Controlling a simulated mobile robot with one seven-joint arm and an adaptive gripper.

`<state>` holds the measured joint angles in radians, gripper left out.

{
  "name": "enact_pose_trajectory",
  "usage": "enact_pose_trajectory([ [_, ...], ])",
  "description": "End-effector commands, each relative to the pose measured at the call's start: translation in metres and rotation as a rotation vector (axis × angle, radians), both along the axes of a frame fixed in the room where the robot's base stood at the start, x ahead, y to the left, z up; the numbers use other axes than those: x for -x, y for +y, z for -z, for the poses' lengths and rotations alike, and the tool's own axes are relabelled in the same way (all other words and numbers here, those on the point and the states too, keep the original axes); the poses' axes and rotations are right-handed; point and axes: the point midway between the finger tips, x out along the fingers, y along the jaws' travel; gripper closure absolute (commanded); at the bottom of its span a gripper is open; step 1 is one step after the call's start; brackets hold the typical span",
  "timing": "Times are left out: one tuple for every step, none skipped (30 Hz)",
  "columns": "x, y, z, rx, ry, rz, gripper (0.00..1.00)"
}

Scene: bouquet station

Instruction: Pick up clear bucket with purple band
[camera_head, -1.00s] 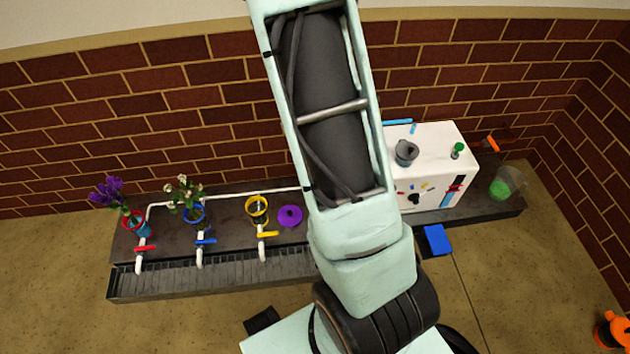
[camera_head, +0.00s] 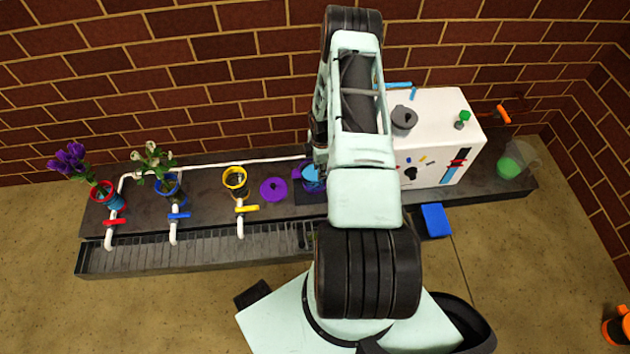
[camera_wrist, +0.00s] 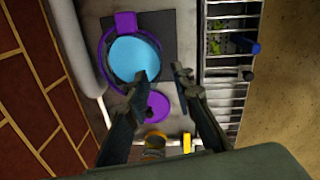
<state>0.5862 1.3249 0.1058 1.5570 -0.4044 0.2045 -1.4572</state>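The clear bucket with purple band (camera_wrist: 133,58) stands on a dark square on the counter, with light blue contents and a purple tab at its rim. In the head view the bucket (camera_head: 311,178) shows partly, just left of my forearm, which hides the rest. In the wrist view my gripper (camera_wrist: 161,75) is open, its two dark fingers apart with nothing held between them. The left fingertip overlaps the bucket's near edge in the picture; I cannot tell whether it touches. The right fingertip is off to the bucket's right.
A purple disc (camera_head: 273,190) lies left of the bucket. Yellow (camera_head: 236,182), blue (camera_head: 168,186) and red (camera_head: 104,195) banded buckets stand further left, behind pipes with valves. A white box (camera_head: 440,140) stands to the right. A slotted drain (camera_head: 190,246) runs along the front.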

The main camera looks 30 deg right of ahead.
Motion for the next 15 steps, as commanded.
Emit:
enact_pose_trajectory([
  [0.000, 0.000, 0.013, -0.001, 0.002, 0.000, 0.77],
  [0.000, 0.000, 0.018, -0.001, 0.002, 0.001, 0.77],
  [-0.001, 0.000, 0.024, -0.001, 0.002, 0.001, 0.77],
  [-0.001, 0.000, 0.027, 0.001, 0.001, 0.002, 0.77],
  [-0.002, 0.000, 0.030, 0.001, 0.001, 0.002, 0.77],
  [-0.002, 0.000, 0.034, 0.001, 0.001, 0.002, 0.77],
  [-0.002, 0.000, 0.036, 0.001, 0.001, 0.002, 0.77],
  [-0.002, -0.001, 0.037, 0.001, 0.001, 0.002, 0.77],
  [-0.003, -0.001, 0.038, 0.001, 0.000, 0.001, 0.77],
  [-0.003, -0.001, 0.039, 0.002, 0.001, 0.001, 0.77],
  [-0.003, -0.001, 0.041, 0.002, 0.001, 0.001, 0.77],
  [-0.003, -0.001, 0.044, 0.002, 0.001, 0.001, 0.77],
  [-0.004, -0.001, 0.048, 0.002, 0.001, 0.001, 0.77],
  [-0.004, -0.001, 0.052, 0.002, 0.001, 0.001, 0.77],
  [-0.004, -0.001, 0.058, 0.000, 0.002, 0.001, 0.77],
])
